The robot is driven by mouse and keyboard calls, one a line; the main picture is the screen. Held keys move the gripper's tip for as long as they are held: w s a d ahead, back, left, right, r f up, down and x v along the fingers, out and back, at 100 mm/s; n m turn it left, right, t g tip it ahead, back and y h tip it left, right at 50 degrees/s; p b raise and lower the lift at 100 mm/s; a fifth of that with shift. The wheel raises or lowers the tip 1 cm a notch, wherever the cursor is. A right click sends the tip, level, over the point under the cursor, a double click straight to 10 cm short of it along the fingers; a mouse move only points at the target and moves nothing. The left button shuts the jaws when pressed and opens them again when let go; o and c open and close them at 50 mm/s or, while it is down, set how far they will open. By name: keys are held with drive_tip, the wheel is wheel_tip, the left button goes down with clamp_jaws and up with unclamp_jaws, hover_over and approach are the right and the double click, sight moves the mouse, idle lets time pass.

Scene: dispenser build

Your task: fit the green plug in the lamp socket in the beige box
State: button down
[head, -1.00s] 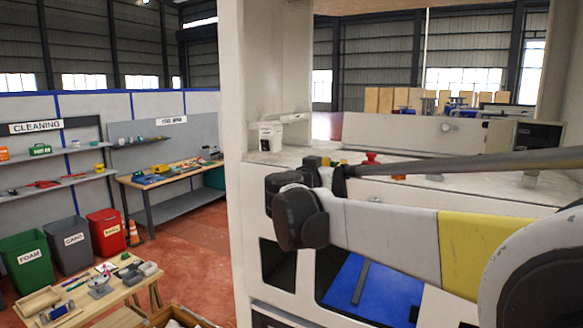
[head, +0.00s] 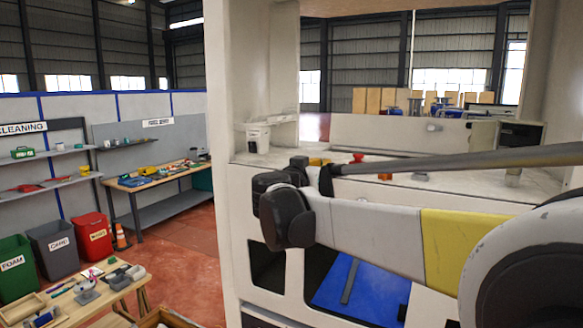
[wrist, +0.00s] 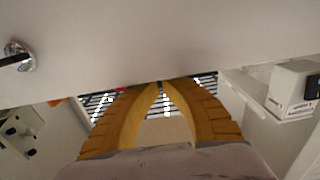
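My gripper (wrist: 160,87) shows in the wrist view with its two yellow fingers drawn together at the tips. A small dark green piece, seemingly the green plug (wrist: 159,88), shows between the fingertips; most of it is hidden. In the head view my arm reaches across the front of a large off-white cabinet (head: 235,200), and a bit of yellow at its far end (head: 316,161) looks like the fingers. I cannot make out the lamp socket or tell for sure which part is the beige box.
A pale panel (wrist: 150,40) spans the top of the wrist view, with a chrome fitting (wrist: 19,56) at left. A white box (wrist: 293,88) stands at right. On the cabinet's counter are a white tub (head: 258,137) and a red knob (head: 357,158). A blue panel (head: 375,295) lies below.

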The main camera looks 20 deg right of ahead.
drive_tip(key=shift+r+p, duration=0.75)
drive_tip(key=shift+r, duration=0.6)
drive_tip(key=v, duration=0.6)
